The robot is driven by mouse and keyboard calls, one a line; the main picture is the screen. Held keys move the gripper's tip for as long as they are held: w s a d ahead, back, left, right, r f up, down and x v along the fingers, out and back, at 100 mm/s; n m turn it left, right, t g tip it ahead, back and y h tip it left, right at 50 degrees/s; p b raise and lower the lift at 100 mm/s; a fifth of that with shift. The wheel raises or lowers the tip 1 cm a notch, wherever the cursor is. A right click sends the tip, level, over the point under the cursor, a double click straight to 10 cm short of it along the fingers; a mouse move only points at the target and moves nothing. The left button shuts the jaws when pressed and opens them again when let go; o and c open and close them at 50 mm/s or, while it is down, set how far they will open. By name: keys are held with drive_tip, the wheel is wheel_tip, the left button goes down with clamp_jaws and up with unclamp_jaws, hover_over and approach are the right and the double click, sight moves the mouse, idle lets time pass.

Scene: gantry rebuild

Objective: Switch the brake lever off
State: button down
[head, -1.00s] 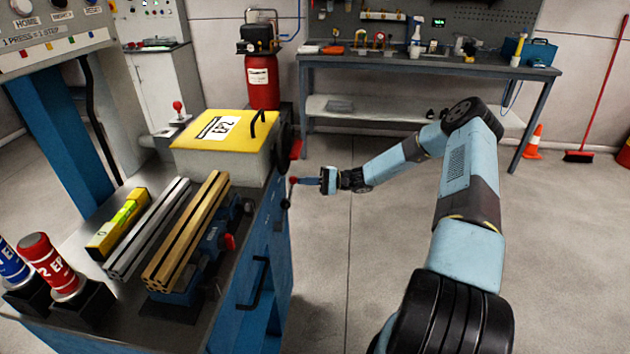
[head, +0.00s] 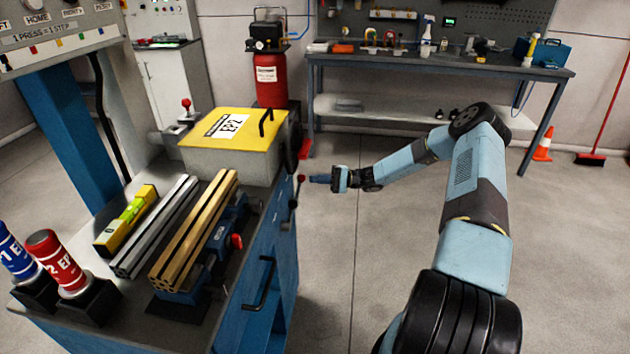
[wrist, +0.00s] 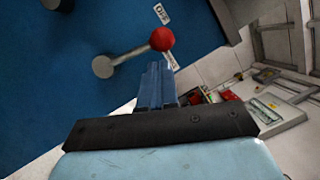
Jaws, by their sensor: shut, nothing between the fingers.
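The brake lever shows in the wrist view as a grey rod with a red ball knob (wrist: 161,39), running from a round grey pivot (wrist: 102,67) on a blue panel. A small white label (wrist: 160,13), apparently reading OFF, is beside the knob. A second label (wrist: 172,61) sits on its other side, partly hidden and unreadable. In the head view the red knob (head: 301,178) stands at the cabinet's right side. My gripper (head: 313,179) is shut and empty, just right of the knob with a small gap. Its fingertips (wrist: 155,68) are close below the knob in the wrist view.
The blue cabinet (head: 283,262) carries a yellow-lidded box (head: 212,124), metal profiles, a vise and a level. Another red-knobbed lever (head: 186,103) stands farther back. A workbench (head: 440,66) is behind.

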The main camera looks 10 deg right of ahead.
drive_tip(key=d+f, duration=0.1)
drive_tip(key=d, duration=0.9)
drive_tip(key=shift+d+f, duration=0.25)
drive_tip(key=shift+d, duration=0.1)
drive_tip(key=shift+s, duration=0.1)
